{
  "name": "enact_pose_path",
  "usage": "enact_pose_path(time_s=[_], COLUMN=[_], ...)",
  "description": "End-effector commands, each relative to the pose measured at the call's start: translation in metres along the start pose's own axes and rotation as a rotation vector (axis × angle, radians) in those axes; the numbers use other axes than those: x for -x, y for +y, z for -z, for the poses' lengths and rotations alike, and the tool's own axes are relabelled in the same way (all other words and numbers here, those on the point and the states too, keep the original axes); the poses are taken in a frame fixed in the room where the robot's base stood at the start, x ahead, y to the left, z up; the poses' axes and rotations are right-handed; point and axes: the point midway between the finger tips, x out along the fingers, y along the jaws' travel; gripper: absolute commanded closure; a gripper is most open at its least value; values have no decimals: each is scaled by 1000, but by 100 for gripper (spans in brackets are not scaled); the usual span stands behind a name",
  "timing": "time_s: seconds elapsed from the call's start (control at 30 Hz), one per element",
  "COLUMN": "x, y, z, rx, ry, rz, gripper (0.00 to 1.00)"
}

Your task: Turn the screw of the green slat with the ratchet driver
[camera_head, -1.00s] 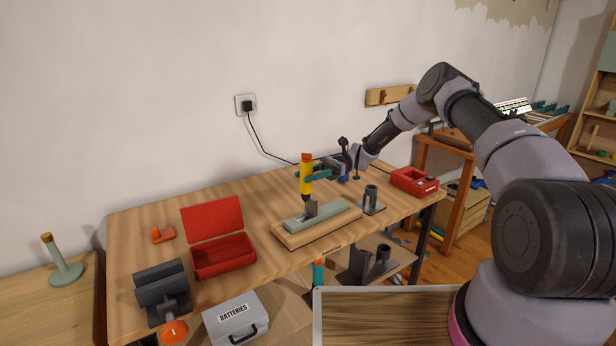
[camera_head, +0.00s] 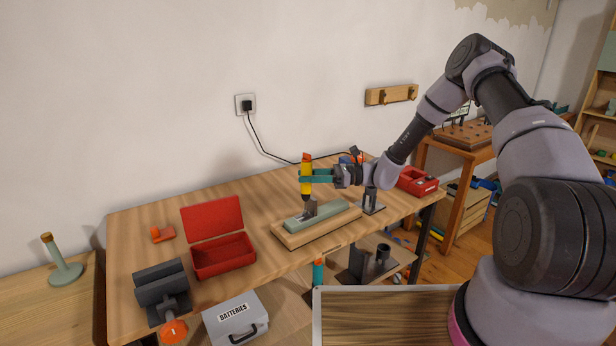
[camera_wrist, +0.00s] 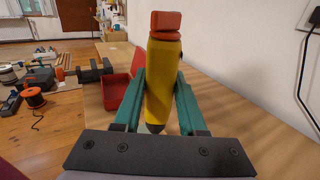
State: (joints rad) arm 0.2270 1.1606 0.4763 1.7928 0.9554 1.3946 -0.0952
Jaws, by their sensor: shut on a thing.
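The ratchet driver (camera_head: 306,172) is yellow with an orange-red top. It stands upright in the head view, its lower end at a dark grey bracket on the green slat (camera_head: 330,214). The slat lies on a light wooden block (camera_head: 290,239) on the workbench. My gripper (camera_head: 307,178) is shut on the driver, its green fingers on either side of the yellow body. The wrist view shows the driver (camera_wrist: 163,80) between the two fingers (camera_wrist: 160,100). The screw and the driver's tip are hidden at the bracket.
An open red box (camera_head: 224,255) and a dark vise (camera_head: 162,290) are to the left. A dark holder (camera_head: 371,204) stands right of the slat, with a red case (camera_head: 417,182) behind it. A grey batteries box (camera_head: 236,318) is in front. The bench's back left is clear.

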Motion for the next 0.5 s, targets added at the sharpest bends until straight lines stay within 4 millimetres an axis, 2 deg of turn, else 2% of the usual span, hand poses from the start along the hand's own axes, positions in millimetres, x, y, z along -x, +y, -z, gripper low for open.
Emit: enact_pose_path(time_s=[0.5], x=[0], y=[6], z=[3], rx=[-4], ry=[7], rz=[452], gripper=[100])
